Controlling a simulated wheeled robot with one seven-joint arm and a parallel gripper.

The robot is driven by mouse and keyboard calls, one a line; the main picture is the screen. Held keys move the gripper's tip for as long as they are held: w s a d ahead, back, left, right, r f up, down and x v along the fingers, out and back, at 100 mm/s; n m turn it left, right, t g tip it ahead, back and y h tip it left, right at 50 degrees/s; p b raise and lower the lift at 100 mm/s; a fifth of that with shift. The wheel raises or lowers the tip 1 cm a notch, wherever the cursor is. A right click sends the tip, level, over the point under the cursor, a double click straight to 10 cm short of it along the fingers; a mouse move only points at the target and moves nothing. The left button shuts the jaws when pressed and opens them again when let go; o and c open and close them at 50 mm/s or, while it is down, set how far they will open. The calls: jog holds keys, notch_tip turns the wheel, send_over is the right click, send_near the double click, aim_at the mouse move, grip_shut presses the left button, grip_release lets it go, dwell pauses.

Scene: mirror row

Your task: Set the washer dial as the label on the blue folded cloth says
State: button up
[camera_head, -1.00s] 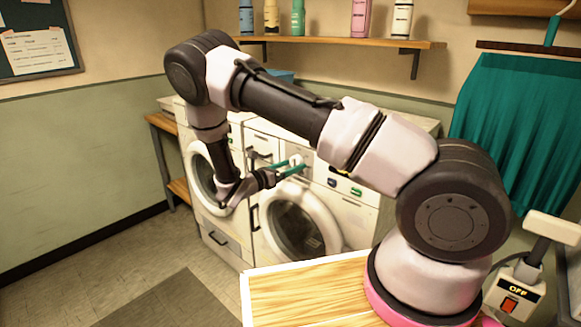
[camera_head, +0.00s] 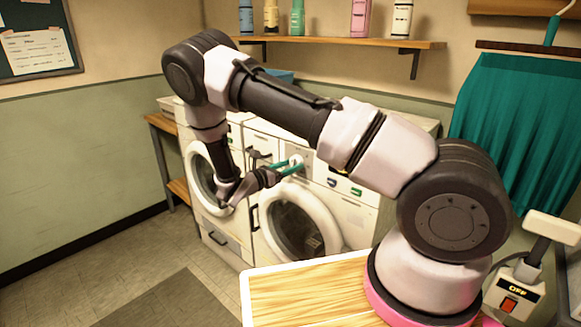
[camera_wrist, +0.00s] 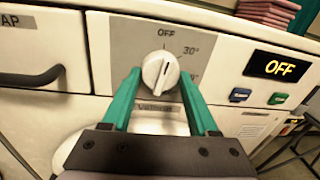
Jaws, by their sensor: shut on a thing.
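The washer dial (camera_wrist: 160,72) is a round white knob on a grey panel, seen close in the wrist view. My gripper (camera_wrist: 159,74) has its two teal fingers shut on the dial, one on each side. The dial's dark line points up, slightly right, near OFF. A 30° mark is to the right, and a lower mark is partly hidden by a finger. In the head view my gripper (camera_head: 290,165) is at the washer's front panel. A blue thing (camera_head: 281,76) shows behind my arm on the machine tops; I cannot tell whether it is the cloth, and no label is readable.
The washer's display (camera_wrist: 280,67) reads OFF, with blue and green buttons (camera_wrist: 258,96) below it. Folded pink cloths (camera_wrist: 268,12) lie on top. A round door (camera_head: 300,225) is below the dial. A wooden shelf (camera_head: 340,42) with bottles hangs above.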

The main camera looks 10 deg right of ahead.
jog(key=m, duration=0.4)
jog(key=shift+r, duration=0.1)
jog(key=m, duration=0.5)
jog(key=shift+y, duration=0.4)
jog(key=m, duration=0.4)
jog(key=shift+r+m+t, duration=0.15)
jog(key=shift+m+t, duration=0.15)
jog(key=shift+m+y, duration=0.4)
jog(key=shift+m, duration=1.4)
jog(key=o, duration=1.4)
